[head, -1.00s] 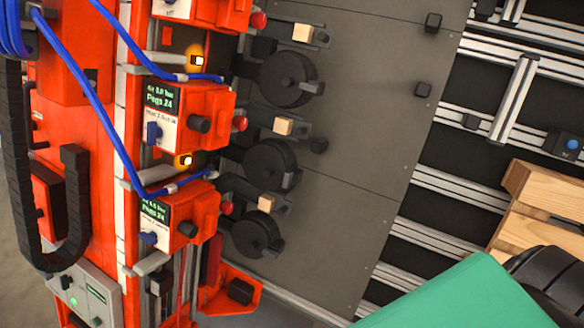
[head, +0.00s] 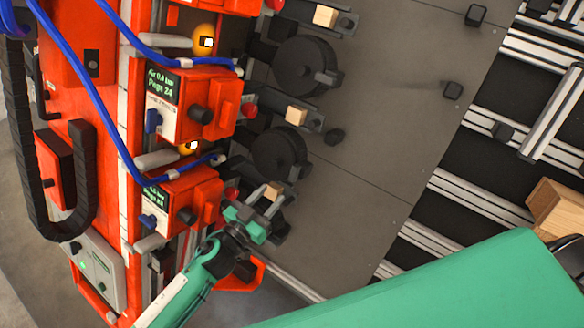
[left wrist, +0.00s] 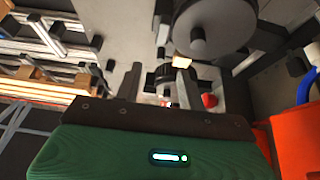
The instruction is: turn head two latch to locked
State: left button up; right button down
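The red machine column on the left carries several red heads, each with a green-lit screen, a blue knob and a black knob; the middle head (head: 205,104) and the lower head (head: 185,196) show clearly. I cannot read which is head two. My left gripper (head: 262,209) is beside the lower head's right side, at a small wooden block (head: 273,189) on a dark bracket, and hides part of that area. In the left wrist view its two fingers (left wrist: 158,78) are apart, with the block (left wrist: 182,62) just beyond them. Contact cannot be told. My right gripper is out of view.
Black round discs (head: 306,67) on brackets stand beside the heads. Blue hoses (head: 112,140) hang across the column. A grey plate (head: 400,100) lies to the right, mostly clear. Beyond it are metal rails (head: 483,198) and a wooden piece (head: 560,208).

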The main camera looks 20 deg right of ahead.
aim_at(295, 168)
pick_arm(q)
jog(key=p+x, duration=0.1)
jog(key=x, duration=0.8)
jog(key=shift+x, duration=0.85)
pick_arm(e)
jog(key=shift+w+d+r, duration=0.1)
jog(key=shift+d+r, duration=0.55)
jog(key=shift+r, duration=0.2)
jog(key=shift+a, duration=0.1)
pick_arm(q)
jog(key=shift+c, duration=1.1)
grip_shut()
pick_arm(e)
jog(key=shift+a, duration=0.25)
